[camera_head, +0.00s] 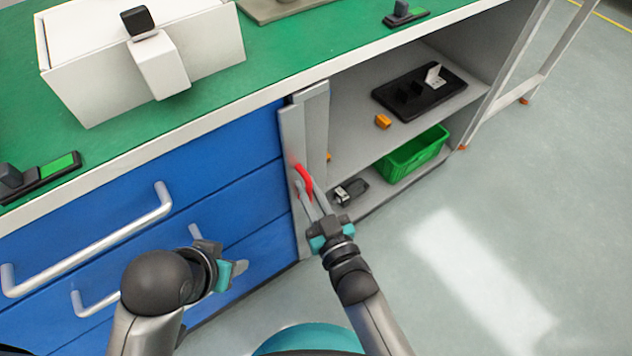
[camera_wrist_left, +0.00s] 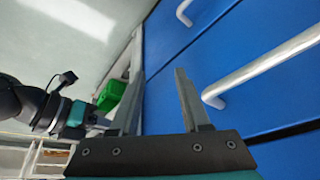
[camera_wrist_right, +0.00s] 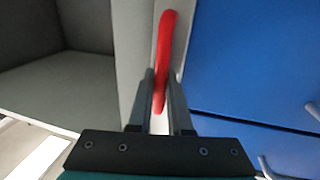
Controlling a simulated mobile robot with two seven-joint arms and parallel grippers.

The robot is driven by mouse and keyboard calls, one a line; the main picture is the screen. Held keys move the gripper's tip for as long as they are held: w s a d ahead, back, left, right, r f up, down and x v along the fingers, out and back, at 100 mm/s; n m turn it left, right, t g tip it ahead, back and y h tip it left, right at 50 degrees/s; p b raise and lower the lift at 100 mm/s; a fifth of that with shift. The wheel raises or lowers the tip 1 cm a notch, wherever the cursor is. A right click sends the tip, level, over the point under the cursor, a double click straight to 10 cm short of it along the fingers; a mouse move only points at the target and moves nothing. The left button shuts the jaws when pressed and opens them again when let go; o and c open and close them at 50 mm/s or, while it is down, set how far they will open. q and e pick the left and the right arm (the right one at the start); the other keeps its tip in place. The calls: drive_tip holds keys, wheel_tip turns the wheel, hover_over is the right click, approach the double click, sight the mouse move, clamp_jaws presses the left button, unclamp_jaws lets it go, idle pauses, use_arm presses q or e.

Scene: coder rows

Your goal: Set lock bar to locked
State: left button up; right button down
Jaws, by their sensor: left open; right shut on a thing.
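The lock bar is a tall grey upright bar (camera_head: 291,135) at the right end of the blue drawers, with a red curved handle (camera_head: 304,178) on it. In the right wrist view the red handle (camera_wrist_right: 165,50) runs down between the fingers. My right gripper (camera_head: 309,190) is shut on the red handle; its fingertips (camera_wrist_right: 161,85) sit on either side of the handle's lower part. My left gripper (camera_head: 238,270) is open and empty in front of the lower drawers, and its spread fingers (camera_wrist_left: 158,85) show in the left wrist view. The latch behind the bar is hidden.
Blue drawers (camera_head: 232,147) with long silver handles (camera_head: 150,225) are left of the bar. An open grey shelf to the right holds a green crate (camera_head: 413,153), a black tray (camera_head: 452,83) and an orange block (camera_head: 382,121). The floor on the right is clear.

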drive_tip(key=c, duration=1.1)
unclamp_jaws()
drive_tip(key=shift+s+a, duration=0.25)
use_arm(q)
wheel_tip(320, 180, down, 10)
drive_tip(key=s+g+p, duration=0.1)
drive_tip(key=p, duration=0.3)
drive_tip(key=shift+s+g+p, duration=0.2)
drive_tip(key=shift+g+p, duration=0.1)
drive_tip(key=shift+p, duration=0.05)
use_arm(e)
drive_tip(key=shift+v, duration=7.6)
use_arm(q)
drive_tip(key=shift+r, duration=0.1)
use_arm(e)
drive_tip(key=shift+w+d, duration=0.1)
